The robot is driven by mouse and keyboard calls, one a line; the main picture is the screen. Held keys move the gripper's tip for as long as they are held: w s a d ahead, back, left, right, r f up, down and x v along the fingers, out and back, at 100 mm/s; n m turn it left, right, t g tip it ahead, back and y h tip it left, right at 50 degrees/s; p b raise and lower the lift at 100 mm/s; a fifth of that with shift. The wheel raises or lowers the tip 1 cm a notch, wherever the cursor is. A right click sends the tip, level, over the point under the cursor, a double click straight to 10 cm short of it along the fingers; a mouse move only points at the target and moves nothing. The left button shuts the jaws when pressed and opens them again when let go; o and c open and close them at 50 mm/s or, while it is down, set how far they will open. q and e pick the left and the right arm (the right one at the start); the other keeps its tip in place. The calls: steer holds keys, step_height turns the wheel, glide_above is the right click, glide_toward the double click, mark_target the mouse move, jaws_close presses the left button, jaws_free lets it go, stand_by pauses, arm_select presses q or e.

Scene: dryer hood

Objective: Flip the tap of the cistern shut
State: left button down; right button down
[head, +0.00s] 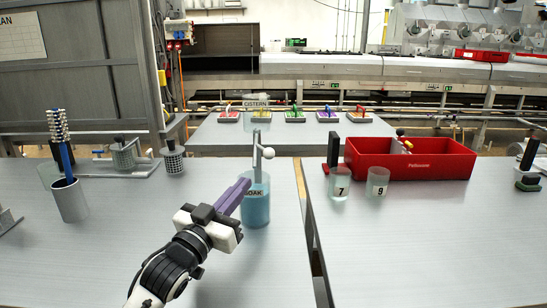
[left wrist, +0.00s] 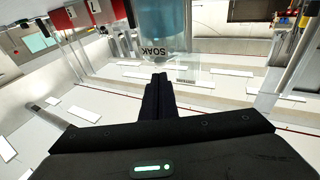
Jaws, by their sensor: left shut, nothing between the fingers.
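The cistern (head: 256,115) is a see-through tank with a CISTERN label, in the upper middle of the head view. Below it a pale upright fitting with a white ball knob (head: 267,153) rises over the SOAK beaker; it looks like the tap, but its exact lever position is hard to tell. The SOAK beaker (head: 256,209) holds blue liquid and also shows upside down in the left wrist view (left wrist: 165,25). My left gripper (head: 246,183) is shut and empty, its purple fingers just left of the beaker and below the knob. It also shows in the left wrist view (left wrist: 159,80). My right gripper is out of view.
Beakers 7 (head: 339,187) and 9 (head: 377,184) and a red crate (head: 430,166) stand to the right, past a gap between tables. A grey cup (head: 70,202) holding a blue-handled brush is at left. The bench front is mostly clear.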

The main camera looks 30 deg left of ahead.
mark_target(267, 156)
arm_select(q)
steer(key=p+x, duration=0.1)
steer(key=x, duration=0.8)
steer(key=shift+w+r, duration=0.1)
steer(key=shift+w, duration=0.15)
stand_by(0.4)
